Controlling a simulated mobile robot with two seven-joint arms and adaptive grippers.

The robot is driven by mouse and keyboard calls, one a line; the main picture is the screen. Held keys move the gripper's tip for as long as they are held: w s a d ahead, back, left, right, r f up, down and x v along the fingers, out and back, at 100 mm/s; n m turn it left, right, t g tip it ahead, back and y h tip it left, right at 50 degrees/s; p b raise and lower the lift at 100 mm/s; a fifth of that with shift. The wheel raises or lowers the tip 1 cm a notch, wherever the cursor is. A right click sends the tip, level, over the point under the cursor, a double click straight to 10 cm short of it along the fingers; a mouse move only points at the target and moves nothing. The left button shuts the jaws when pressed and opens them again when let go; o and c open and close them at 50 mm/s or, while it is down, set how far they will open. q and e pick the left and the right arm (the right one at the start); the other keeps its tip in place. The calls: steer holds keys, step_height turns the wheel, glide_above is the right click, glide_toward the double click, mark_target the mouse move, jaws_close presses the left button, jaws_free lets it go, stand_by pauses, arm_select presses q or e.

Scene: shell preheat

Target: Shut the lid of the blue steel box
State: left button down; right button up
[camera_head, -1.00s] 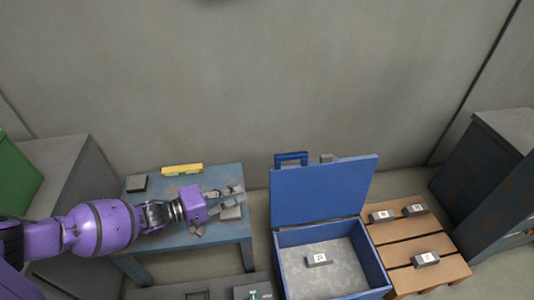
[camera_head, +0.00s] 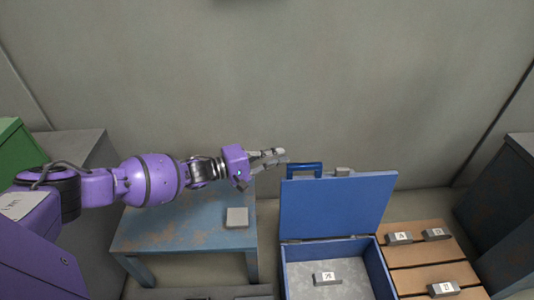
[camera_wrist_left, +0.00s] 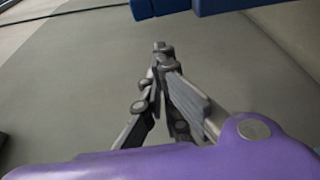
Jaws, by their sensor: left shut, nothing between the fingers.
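The blue steel box (camera_head: 376,272) stands at the lower right of the head view with its lid (camera_head: 335,208) standing open, raised at the back. A grey block with a white label (camera_head: 327,279) lies inside on the grey floor of the box. A blue handle (camera_head: 305,168) shows at the lid's top left edge. My left gripper (camera_head: 284,157) is shut and empty, just left of the handle and apart from it in the picture. In the left wrist view the gripper's fingertips (camera_wrist_left: 162,52) are together, with a blue part at the top edge. My right gripper is not in view.
A worn blue table (camera_head: 190,225) stands left of the box, with a grey block (camera_head: 237,217) on it. A wooden pallet (camera_head: 425,262) with labelled grey blocks (camera_head: 443,288) is to the right. A dark cabinet (camera_head: 500,215) stands at the far right; the wall is behind.

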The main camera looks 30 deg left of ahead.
arm_select(q)
steer(key=shift+s+d+r, duration=0.2)
steer(key=shift+s+d, duration=0.1)
steer(key=shift+s, duration=0.2)
steer(key=shift+s+d+r, duration=0.2)
steer(key=shift+s+d, duration=0.1)
steer(key=shift+s, duration=0.2)
